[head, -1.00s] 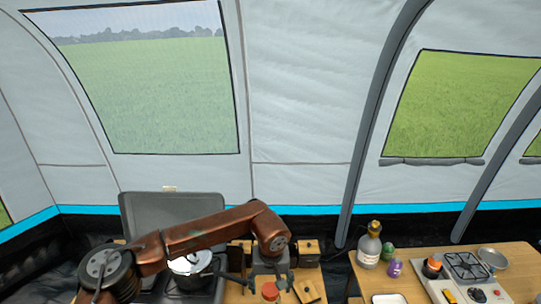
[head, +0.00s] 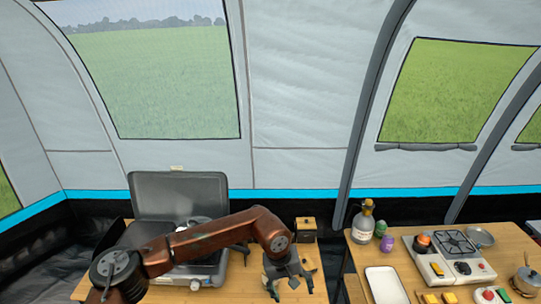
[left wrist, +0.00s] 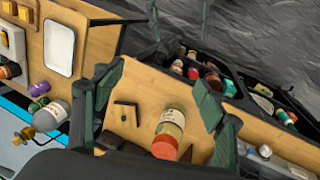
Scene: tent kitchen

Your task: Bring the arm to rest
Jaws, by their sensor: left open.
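My left arm (head: 210,238) comes in from the left in the head view, a copper-brown arm bent at the elbow. Its left gripper (head: 290,287) hangs over the left wooden table, open and pointing down. In the left wrist view, its dark green fingers stand apart with a jar with a red-orange lid (left wrist: 172,130) seen between them. I cannot tell how far the jar is below the fingers. The jar is not clear in the head view. My right gripper is not in view.
A camp stove with a raised lid (head: 178,195) stands left, behind my arm. A small wooden box (head: 306,228) is beyond the gripper. The right table holds a bottle (head: 363,222), a white tray (head: 384,285) and a small stove (head: 450,262). A gap separates the tables.

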